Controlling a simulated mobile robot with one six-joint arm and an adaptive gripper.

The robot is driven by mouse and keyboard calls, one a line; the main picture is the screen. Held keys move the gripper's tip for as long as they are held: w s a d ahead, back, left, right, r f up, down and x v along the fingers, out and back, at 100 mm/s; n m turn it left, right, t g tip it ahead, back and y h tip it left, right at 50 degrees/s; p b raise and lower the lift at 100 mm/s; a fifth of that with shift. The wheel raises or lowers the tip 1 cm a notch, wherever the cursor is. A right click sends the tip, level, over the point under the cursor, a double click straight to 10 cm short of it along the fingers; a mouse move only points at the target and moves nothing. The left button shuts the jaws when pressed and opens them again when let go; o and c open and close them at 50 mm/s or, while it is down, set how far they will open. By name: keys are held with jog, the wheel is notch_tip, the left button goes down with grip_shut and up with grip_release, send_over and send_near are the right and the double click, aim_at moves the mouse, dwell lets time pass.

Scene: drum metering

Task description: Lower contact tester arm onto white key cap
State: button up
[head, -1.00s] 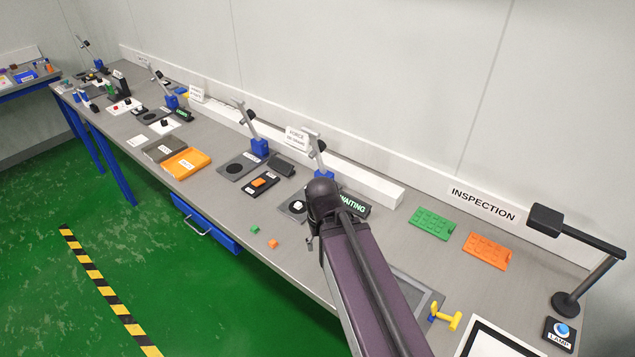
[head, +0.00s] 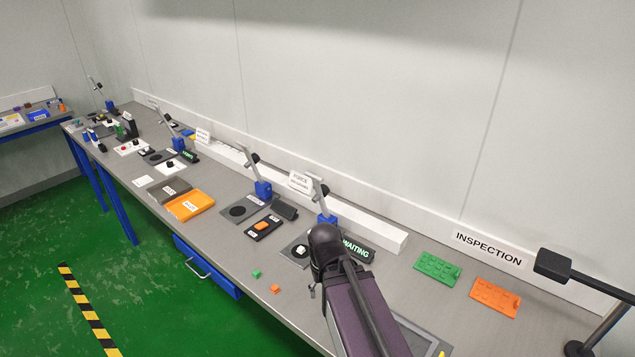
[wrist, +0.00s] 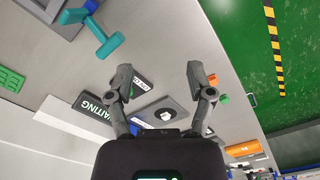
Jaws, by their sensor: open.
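The white key cap (head: 301,250) sits on a black disc on a grey plate, partly hidden by my arm in the head view. In the wrist view the white cap (wrist: 165,115) shows between and below my finger shapes. The contact tester arm (head: 321,198) is a silver bar with a black part, raised and tilted above a blue base (head: 327,220), behind the cap. My gripper (wrist: 160,75) is open and empty, its two dark fingers spread apart above the bench. In the head view my arm hides most of it.
A WAITING display (head: 356,250) stands right of the tester. Another raised arm on a blue base (head: 263,189) stands to the left. Small green (head: 256,274) and orange (head: 275,289) blocks lie near the front edge. A teal T-shaped thing (wrist: 97,32) shows in the wrist view.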

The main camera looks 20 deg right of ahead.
jog(key=shift+c, duration=0.2)
jog(key=shift+c, duration=0.5)
jog(key=w+r+m+t+y+b, duration=0.35)
jog(key=w+m+t+y, duration=0.35)
jog(key=w+m, duration=0.65)
jog(key=w+d+r+m+t+y, duration=0.1)
jog(key=w+d+r+m+t, duration=0.2)
jog(key=d+m, duration=0.4)
jog(key=w+d+r+m+t+y+b, duration=0.1)
jog(key=w+d+r+m+t+y, duration=0.1)
jog(key=w+d+r+m+t, duration=0.2)
notch_tip(320, 180, up, 3)
jog(key=w+d+m, duration=0.2)
jog(key=m, duration=0.1)
jog(key=shift+w+d+t+y+b, duration=0.3)
jog(key=shift+d, duration=0.05)
jog(key=shift+w+a, duration=0.1)
